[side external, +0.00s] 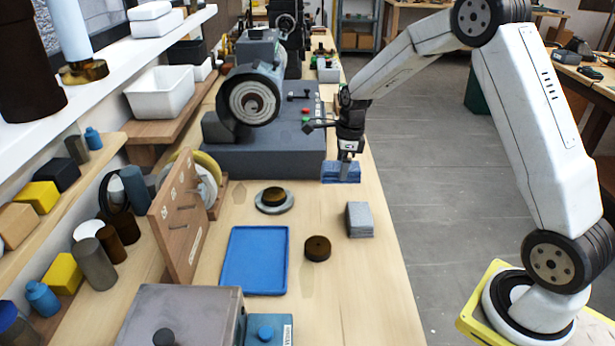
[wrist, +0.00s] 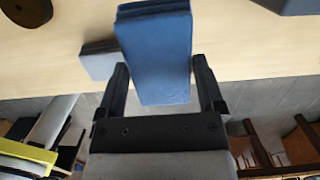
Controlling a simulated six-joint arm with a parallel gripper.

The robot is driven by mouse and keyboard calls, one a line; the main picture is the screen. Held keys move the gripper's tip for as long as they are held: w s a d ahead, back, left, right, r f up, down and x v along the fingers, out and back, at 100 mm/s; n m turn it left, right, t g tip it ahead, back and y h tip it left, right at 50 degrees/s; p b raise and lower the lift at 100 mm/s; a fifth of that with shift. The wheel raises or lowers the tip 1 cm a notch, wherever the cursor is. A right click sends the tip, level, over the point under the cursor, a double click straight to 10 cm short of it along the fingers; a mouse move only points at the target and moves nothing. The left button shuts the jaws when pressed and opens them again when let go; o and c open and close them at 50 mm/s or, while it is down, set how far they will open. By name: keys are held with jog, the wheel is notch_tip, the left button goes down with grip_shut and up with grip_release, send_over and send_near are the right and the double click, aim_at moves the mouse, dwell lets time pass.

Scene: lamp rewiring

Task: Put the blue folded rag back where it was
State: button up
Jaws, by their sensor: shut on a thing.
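The blue folded rag (side external: 341,173) is held at the end of my arm, near the right edge of the wooden bench, just in front of the grey machine base. In the wrist view the rag (wrist: 157,55) sits between the two dark fingers and reaches past their tips. My gripper (side external: 346,163) is shut on it and points down. The fingers also show in the wrist view (wrist: 160,70), one on each side of the rag. Whether the rag touches the bench top is hard to tell.
A grey folded stack (side external: 360,220) lies nearer the camera, close to the bench edge. A dark round disc (side external: 317,248), a blue tray (side external: 225,272) and a disc on a grey ring (side external: 274,205) are to its left. The grey machine base (side external: 255,160) stands behind. Bare bench lies between them.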

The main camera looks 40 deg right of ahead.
aim_at(333, 170)
jog(key=shift+w+d+f, duration=0.15)
jog(key=shift+w+f, duration=0.7)
jog(key=shift+f, duration=0.15)
jog(key=shift+w+d+f, duration=0.15)
jog(key=shift+w+f, duration=0.65)
jog(key=shift+f, duration=0.2)
jog(key=shift+w+f, duration=0.2)
jog(key=shift+f, duration=1.65)
jog(key=shift+f, duration=0.1)
jog(key=o, duration=0.9)
jog(key=r, duration=0.8)
jog(key=s+d+r, duration=0.1)
jog(key=r, duration=0.3)
jog(key=shift+r, duration=0.1)
